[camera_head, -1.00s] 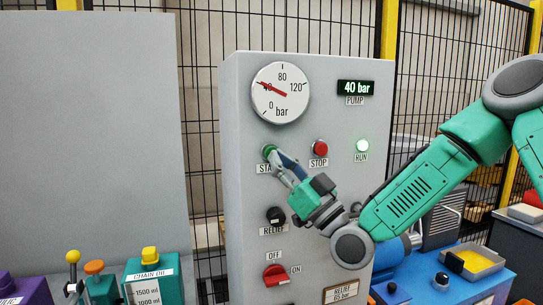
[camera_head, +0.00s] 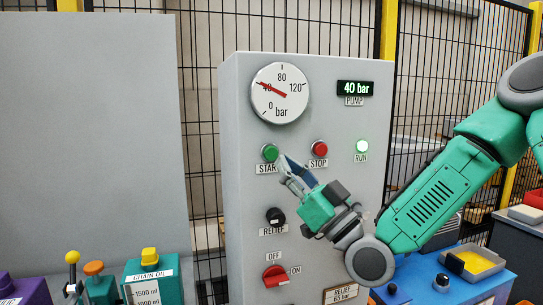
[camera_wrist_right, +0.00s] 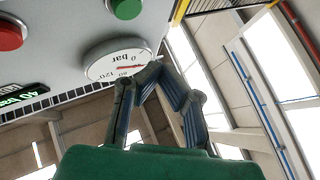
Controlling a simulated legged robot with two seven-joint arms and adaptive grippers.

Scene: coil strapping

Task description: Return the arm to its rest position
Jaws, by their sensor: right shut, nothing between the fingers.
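My right arm comes in from the right in the head view. Its right gripper (camera_head: 283,168) is shut and empty, just below and right of the green START button (camera_head: 270,153), apart from it. In the right wrist view the shut fingers (camera_wrist_right: 157,75) show in front of the gauge, with the green button (camera_wrist_right: 126,8) at the top edge. The control panel (camera_head: 243,200) stands upright behind the gripper. My left gripper is not in view.
A chain oil container (camera_head: 150,282) stands at left, a blue unit (camera_head: 455,290) at right.

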